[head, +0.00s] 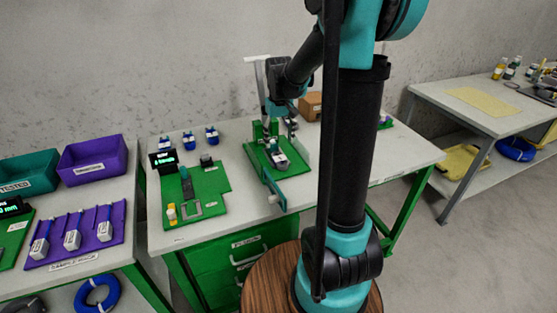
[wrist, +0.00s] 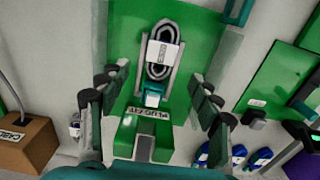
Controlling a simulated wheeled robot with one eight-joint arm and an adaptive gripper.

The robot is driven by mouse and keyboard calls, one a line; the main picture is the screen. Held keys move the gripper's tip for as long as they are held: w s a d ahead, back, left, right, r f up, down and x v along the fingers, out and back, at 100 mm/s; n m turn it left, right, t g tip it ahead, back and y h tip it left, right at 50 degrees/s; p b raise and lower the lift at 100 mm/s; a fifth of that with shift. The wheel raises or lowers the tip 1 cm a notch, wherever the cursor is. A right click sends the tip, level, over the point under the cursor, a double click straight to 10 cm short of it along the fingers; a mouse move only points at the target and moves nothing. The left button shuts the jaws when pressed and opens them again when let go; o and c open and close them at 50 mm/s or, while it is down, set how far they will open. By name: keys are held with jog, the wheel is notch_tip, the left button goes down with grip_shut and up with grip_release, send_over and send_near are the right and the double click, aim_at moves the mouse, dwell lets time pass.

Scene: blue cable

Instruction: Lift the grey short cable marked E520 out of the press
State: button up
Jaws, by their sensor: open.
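The short cable (wrist: 158,70) is a dark grey coil with a white tag, its writing too small to read, and a teal and white plug end toward my gripper. It lies in the press (wrist: 190,35), on a green plate between grey rails. In the head view the press (head: 268,172) stands on the middle table, the cable (head: 281,159) on it. My gripper (wrist: 152,104) is open and empty above the press. Its fingers are on either side of the green block at the plug end, with nothing between them touching. In the head view my arm partly hides the press.
A green test board (head: 208,190) with a display is left of the press. Several blue-capped plugs (head: 189,139) stand behind it. A cardboard box (head: 311,106) is at the back. A purple tray (head: 85,240) holds cables on the left table. Bare tabletop (head: 235,165) lies between board and press.

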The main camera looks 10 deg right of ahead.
aim_at(278, 156)
jog(key=shift+w+a+f, duration=0.1)
jog(key=shift+w+f, duration=0.05)
jog(key=shift+f, duration=3.35)
jog(key=c, duration=1.2)
jog(key=shift+r, duration=0.1)
jog(key=shift+c, duration=0.2)
